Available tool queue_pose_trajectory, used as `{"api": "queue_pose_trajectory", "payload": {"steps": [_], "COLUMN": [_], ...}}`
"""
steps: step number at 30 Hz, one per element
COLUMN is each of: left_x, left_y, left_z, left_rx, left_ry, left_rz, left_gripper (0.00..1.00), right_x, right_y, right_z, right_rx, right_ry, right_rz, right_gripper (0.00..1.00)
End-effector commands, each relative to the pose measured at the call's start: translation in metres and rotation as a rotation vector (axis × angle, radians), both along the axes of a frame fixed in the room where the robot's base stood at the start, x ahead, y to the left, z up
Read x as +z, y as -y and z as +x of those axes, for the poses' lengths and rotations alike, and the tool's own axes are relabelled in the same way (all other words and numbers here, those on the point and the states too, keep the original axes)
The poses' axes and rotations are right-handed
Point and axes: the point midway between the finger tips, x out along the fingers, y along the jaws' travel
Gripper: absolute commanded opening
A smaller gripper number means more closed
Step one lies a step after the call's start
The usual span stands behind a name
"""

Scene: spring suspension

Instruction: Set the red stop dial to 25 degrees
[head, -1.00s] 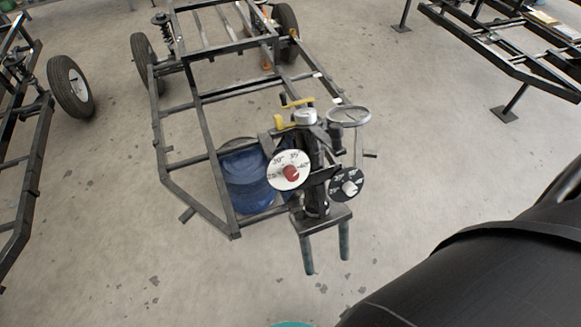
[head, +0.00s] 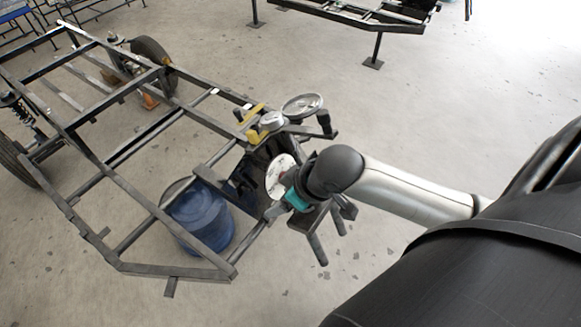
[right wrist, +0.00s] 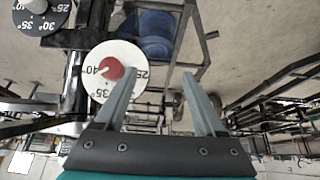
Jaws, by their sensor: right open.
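The red stop dial (right wrist: 112,69) is a red knob on a round white plate (right wrist: 122,54) with black degree numbers, upside down in the right wrist view. A pale mark on the knob appears to point towards the 40. My right gripper (right wrist: 163,74) is open and empty. In the right wrist view its left finger overlaps the plate's edge beside the knob; I cannot tell if it touches. My left gripper is not in view.
A black dial (right wrist: 42,15) with a pale knob is on the same stand. A blue drum (head: 200,217) stands inside the dark tube frame (head: 120,180). A round silver wheel (head: 302,104) and a yellow part (head: 254,135) top the stand.

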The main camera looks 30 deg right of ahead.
Motion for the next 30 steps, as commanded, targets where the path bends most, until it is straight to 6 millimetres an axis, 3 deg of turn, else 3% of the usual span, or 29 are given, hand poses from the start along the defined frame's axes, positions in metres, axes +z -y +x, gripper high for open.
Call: {"api": "queue_pose_trajectory", "payload": {"steps": [1, 9, 16, 23, 30], "left_x": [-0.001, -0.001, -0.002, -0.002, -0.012], "left_y": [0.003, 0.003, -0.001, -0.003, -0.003], "left_z": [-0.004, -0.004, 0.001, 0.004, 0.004], "left_rx": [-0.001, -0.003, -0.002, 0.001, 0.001], "left_ry": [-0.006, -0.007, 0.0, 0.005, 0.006], "left_rz": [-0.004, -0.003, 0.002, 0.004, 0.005], "left_gripper": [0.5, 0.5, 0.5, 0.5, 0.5], "right_x": [0.015, 0.071, 0.105, 0.113, 0.09], "right_y": [0.007, 0.039, 0.065, 0.074, 0.07], "right_z": [0.006, 0.013, 0.005, 0.001, 0.009], "right_rx": [0.027, 0.068, 0.029, 0.002, 0.001], "right_ry": [0.01, -0.022, -0.077, -0.1, -0.101], "right_rz": [-0.015, -0.036, -0.061, -0.064, -0.059], "right_gripper": [0.72, 0.72, 0.72, 0.72, 0.72]}}
